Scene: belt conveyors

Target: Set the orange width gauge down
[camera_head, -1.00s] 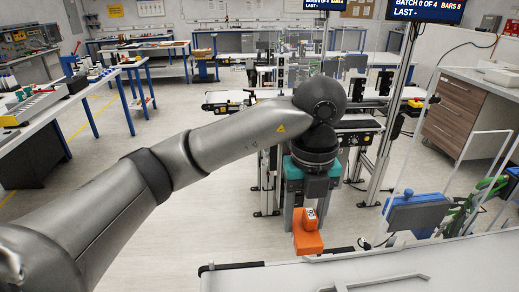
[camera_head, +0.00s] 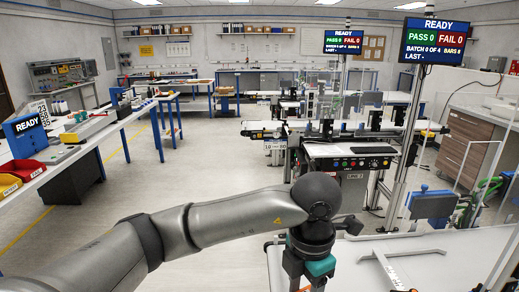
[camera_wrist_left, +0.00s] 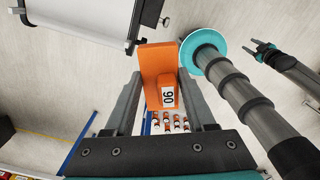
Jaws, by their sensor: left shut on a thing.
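The orange width gauge (camera_wrist_left: 158,68) sits between the fingers of my left gripper (camera_wrist_left: 166,108) in the left wrist view. It has a broad block and a smaller part with a white label marked 06 or 90. My left gripper is shut on it. In the head view my left gripper (camera_head: 308,268) points down at the bottom edge, beside the left end of a white-topped surface (camera_head: 350,262). The gauge is almost wholly cut off there. A dark gripper-like end (camera_wrist_left: 265,52), apparently my right one, shows in the wrist view; its opening is unclear.
A white belt or table end (camera_wrist_left: 75,18) lies at the wrist view's upper left. In the head view a grey bracket (camera_head: 388,268) lies on the white surface, near a blue device (camera_head: 432,205). A control box (camera_head: 350,163) stands behind. Open floor lies to the left.

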